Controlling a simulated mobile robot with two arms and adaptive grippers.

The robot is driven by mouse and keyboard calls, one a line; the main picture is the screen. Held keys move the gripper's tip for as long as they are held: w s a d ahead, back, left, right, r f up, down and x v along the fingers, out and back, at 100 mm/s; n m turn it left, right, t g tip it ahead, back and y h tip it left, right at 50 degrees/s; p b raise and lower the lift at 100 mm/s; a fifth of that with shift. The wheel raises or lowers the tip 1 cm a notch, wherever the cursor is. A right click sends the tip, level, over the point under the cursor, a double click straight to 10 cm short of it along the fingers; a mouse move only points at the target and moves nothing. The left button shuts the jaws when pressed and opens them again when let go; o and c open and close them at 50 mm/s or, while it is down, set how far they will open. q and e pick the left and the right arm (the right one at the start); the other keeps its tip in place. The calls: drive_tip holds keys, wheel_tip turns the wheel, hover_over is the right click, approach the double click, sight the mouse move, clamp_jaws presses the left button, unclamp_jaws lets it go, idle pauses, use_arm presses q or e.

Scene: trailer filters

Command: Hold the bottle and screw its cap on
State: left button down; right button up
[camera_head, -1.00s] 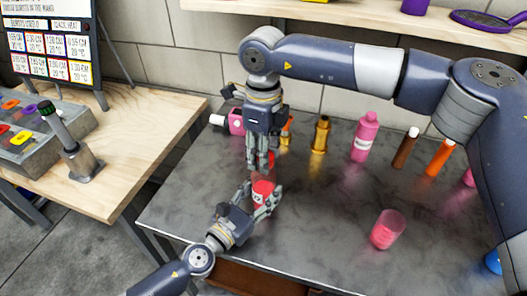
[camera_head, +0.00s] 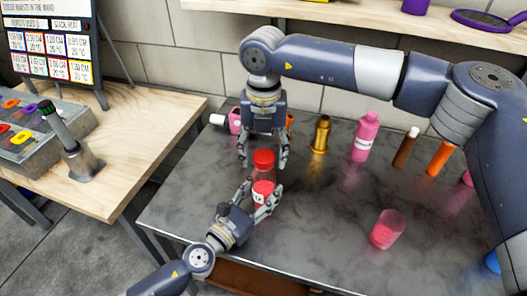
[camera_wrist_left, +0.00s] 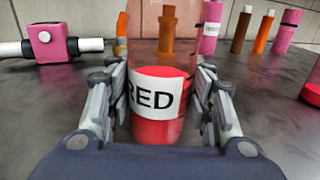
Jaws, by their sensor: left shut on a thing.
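The bottle (camera_head: 262,188) is clear with red contents and a white label reading RED in the left wrist view (camera_wrist_left: 152,94). It stands upright on the grey table. My left gripper (camera_head: 265,193) is shut on its lower part, with a finger on each side. The red cap (camera_head: 263,157) sits at the bottle's top in the head view; how tightly it is seated cannot be told. My right gripper (camera_head: 264,163) points down over the cap, its fingers spread apart on either side of it and empty. The cap is out of frame in the left wrist view.
A pink bottle (camera_head: 364,138), a gold bottle (camera_head: 320,136), a brown tube (camera_head: 405,149) and an orange tube (camera_head: 440,157) stand along the back. A cup with pink contents (camera_head: 387,230) stands at the right. The table between is clear.

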drive_tip(key=shift+r, duration=0.15)
wheel_tip(320, 180, up, 12)
idle(0.6)
use_arm(q)
drive_tip(key=c, duration=0.7)
unclamp_jaws()
drive_tip(key=v, duration=1.2)
